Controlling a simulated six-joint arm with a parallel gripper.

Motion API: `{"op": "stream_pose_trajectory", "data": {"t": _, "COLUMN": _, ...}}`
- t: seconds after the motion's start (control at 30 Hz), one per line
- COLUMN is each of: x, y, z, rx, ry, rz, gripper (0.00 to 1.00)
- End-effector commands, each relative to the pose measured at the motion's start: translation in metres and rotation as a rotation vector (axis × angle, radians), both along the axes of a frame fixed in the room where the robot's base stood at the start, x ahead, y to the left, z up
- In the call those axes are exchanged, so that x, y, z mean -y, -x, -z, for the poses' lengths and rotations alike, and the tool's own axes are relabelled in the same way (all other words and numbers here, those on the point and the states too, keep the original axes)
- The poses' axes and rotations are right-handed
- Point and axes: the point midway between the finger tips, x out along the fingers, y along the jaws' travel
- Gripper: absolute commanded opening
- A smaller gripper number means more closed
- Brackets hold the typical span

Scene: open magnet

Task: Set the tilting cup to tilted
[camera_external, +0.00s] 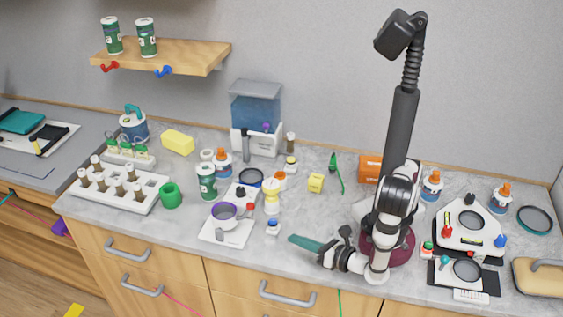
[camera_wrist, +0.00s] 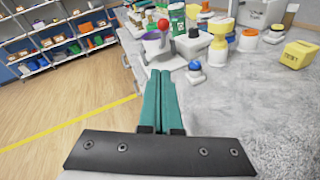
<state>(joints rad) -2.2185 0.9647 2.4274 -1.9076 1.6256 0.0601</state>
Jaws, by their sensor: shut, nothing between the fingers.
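A cup with a purple inside (camera_external: 223,212) stands on a white base plate (camera_external: 237,240) near the front edge of the counter, left of my gripper. It looks roughly upright, rim up. It also shows in the wrist view (camera_wrist: 152,38), just beyond my fingertips, partly crowded by things behind it. A small red ball (camera_wrist: 193,32) shows beside it. My gripper (camera_external: 292,239) has teal fingers and is shut and empty, apart from the cup and pointing toward it. The fingers also show in the wrist view (camera_wrist: 159,72), pressed together.
A yellow-capped bottle (camera_external: 271,200) and a green-labelled can (camera_external: 206,182) stand close behind. A yellow block (camera_external: 316,183) lies farther back.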

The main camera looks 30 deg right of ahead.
Motion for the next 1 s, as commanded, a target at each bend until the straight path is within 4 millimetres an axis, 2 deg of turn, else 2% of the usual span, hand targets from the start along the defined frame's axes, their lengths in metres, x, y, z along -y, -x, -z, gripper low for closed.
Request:
{"op": "stream_pose_trajectory", "data": {"t": 0.17, "x": -0.001, "y": -0.002, "z": 0.000, "rx": 0.000, "ry": 0.000, "rz": 0.003, "gripper": 0.00}}
{"op": "stream_pose_trajectory", "data": {"t": 0.27, "x": -0.004, "y": -0.012, "z": 0.002, "rx": 0.001, "ry": 0.000, "rz": 0.008, "gripper": 0.00}}
{"op": "stream_pose_trajectory", "data": {"t": 0.7, "x": -0.042, "y": -0.096, "z": 0.015, "rx": -0.002, "ry": -0.003, "rz": 0.012, "gripper": 0.00}}
{"op": "stream_pose_trajectory", "data": {"t": 0.83, "x": -0.045, "y": -0.112, "z": 0.002, "rx": -0.003, "ry": -0.002, "rz": 0.010, "gripper": 0.00}}
{"op": "stream_pose_trajectory", "data": {"t": 1.0, "x": -0.048, "y": -0.122, "z": -0.005, "rx": -0.003, "ry": -0.002, "rz": 0.007, "gripper": 0.00}}
